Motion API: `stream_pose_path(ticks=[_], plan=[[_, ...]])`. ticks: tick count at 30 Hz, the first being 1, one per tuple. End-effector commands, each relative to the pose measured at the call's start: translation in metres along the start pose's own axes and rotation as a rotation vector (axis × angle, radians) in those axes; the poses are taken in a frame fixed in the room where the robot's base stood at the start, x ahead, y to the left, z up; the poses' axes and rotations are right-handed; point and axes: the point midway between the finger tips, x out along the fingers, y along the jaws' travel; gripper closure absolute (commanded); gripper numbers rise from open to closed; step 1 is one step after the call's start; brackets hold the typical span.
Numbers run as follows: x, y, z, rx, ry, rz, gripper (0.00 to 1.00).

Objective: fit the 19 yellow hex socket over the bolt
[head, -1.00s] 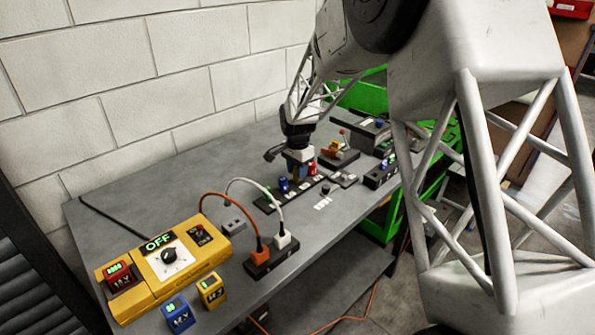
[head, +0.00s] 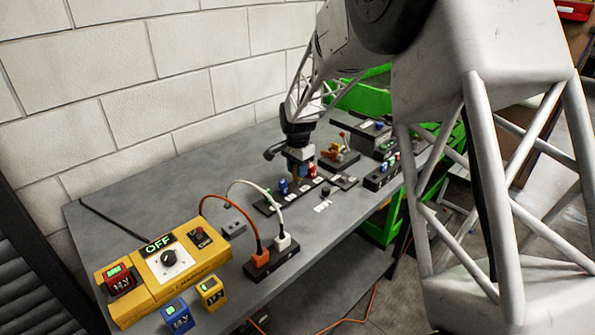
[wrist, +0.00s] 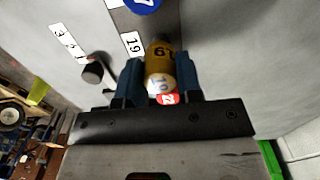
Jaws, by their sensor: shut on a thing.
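The yellow 19 socket (wrist: 161,62) is upright between the two blue fingers of my gripper (wrist: 160,80) in the wrist view, and they are shut on it. In the head view my gripper (head: 300,168) points down over the dark socket rack (head: 265,208), between the blue and red sockets. The socket is beside its white 19 label (wrist: 132,43); I cannot tell whether its base touches the rack. A short dark upright stub (wrist: 92,72), which may be the bolt, stands left of the gripper in the wrist view.
The blue 17 socket (head: 283,186) and the red 22 socket (head: 311,170) stand close on either side of my gripper. A black socket strip with orange and white plugs (head: 270,262) and a yellow OFF box (head: 165,275) are nearer. Bare grey table (head: 150,200) lies to the left.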

Motion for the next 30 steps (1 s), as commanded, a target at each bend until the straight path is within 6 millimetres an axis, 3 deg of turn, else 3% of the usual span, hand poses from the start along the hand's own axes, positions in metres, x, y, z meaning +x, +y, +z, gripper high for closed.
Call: stream_pose_path(ticks=[30], plan=[[-0.031, 0.0, 0.0, 0.0, 0.0, 0.0, 0.88]])
